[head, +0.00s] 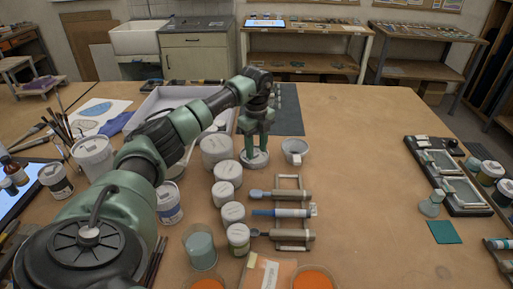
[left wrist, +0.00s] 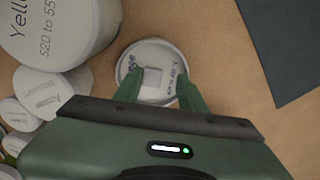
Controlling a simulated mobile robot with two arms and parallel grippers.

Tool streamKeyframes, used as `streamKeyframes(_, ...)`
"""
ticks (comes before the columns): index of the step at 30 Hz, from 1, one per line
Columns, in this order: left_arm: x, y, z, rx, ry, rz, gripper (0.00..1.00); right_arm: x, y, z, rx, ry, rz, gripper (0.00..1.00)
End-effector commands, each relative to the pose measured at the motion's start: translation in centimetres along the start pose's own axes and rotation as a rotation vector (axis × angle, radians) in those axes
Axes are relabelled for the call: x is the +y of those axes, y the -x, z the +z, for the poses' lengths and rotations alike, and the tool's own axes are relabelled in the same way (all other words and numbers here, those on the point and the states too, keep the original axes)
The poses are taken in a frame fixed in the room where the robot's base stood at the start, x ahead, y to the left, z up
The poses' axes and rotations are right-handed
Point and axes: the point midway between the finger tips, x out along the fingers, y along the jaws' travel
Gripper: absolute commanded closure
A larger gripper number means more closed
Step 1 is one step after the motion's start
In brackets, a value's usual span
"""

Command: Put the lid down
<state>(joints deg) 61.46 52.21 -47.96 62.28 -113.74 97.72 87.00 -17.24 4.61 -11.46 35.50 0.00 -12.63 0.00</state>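The lid (head: 255,162) is a round pale grey disc, low at the table surface in the middle of the head view. In the left wrist view the lid (left wrist: 152,57) shows lettering and a small square in its middle. My left gripper (head: 255,149) points down over the lid. Whether the fingertips touch the lid cannot be told. My right gripper is not in view.
Several white-lidded jars (head: 228,170) stand close left of the lid. A rack with tools (head: 290,212) lies nearer. A dark mat (head: 287,110) lies behind. The table's middle right is clear.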

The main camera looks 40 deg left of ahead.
Motion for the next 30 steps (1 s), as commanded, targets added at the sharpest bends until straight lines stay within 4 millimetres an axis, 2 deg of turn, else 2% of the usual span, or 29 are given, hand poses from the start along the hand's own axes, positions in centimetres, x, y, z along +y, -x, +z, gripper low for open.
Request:
streamKeyframes(5, -0.1, 1.1, 0.0, -0.001, 0.0, -0.002, 0.57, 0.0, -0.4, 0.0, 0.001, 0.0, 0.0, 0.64)
streamKeyframes(15, -0.1, 8.3, 0.0, 0.0, 0.0, -0.005, 0.57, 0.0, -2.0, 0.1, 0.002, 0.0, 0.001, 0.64)
streamKeyframes(19, -0.1, 10.5, 0.0, 0.0, 0.001, -0.004, 0.57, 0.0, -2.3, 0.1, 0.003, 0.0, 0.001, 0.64)
streamKeyframes(24, -0.1, 12.0, 0.0, 0.0, 0.0, 0.0, 0.57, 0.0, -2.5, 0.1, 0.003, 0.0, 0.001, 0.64)
streamKeyframes(30, 0.0, 12.3, 0.0, 0.0, 0.0, 0.002, 0.57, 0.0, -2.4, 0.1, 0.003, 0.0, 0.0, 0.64)
